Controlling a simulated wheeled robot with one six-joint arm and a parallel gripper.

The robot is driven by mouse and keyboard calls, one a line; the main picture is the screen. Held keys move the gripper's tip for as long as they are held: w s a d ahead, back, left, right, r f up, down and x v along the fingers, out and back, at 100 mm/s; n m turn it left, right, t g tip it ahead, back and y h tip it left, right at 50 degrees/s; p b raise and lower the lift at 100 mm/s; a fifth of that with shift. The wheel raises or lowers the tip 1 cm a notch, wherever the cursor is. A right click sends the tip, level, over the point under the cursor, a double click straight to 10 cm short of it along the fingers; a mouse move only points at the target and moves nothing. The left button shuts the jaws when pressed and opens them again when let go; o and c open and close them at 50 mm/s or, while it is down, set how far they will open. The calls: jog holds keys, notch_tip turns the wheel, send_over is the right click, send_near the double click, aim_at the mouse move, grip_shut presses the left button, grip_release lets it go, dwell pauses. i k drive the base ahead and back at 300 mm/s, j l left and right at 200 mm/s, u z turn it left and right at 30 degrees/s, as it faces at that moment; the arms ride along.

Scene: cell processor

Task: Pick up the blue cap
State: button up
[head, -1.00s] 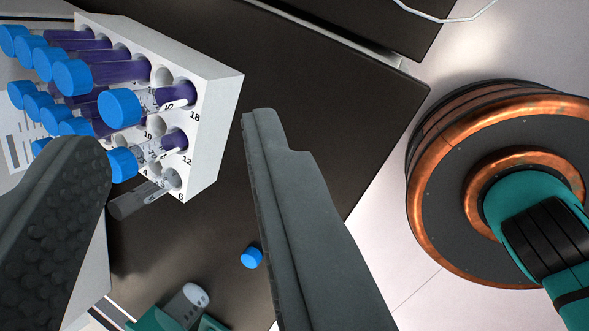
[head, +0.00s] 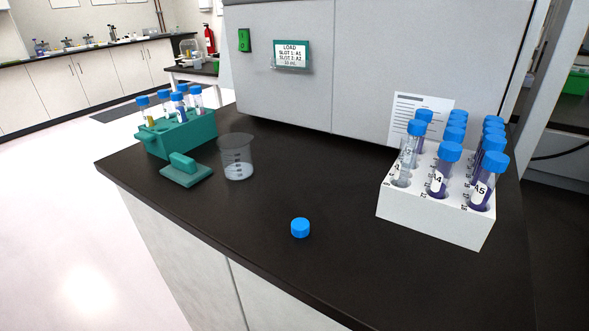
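The loose blue cap (head: 300,229) sits on the dark countertop (head: 330,262), near the middle of the head view and close to the counter's front edge. Nothing touches it and open counter surrounds it. My gripper does not show in the current view, so its state and its distance from the cap cannot be seen.
Right of the cap stands a white rack (head: 430,217) of several blue-capped tubes. At the left are a glass beaker (head: 237,160), a teal block with a handle (head: 186,172) and a teal tube rack (head: 183,140). A large grey machine (head: 370,75) stands behind.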

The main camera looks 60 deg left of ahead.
aim_at(300, 227)
jog(key=i+l+u, duration=0.1)
jog(key=u, duration=1.15)
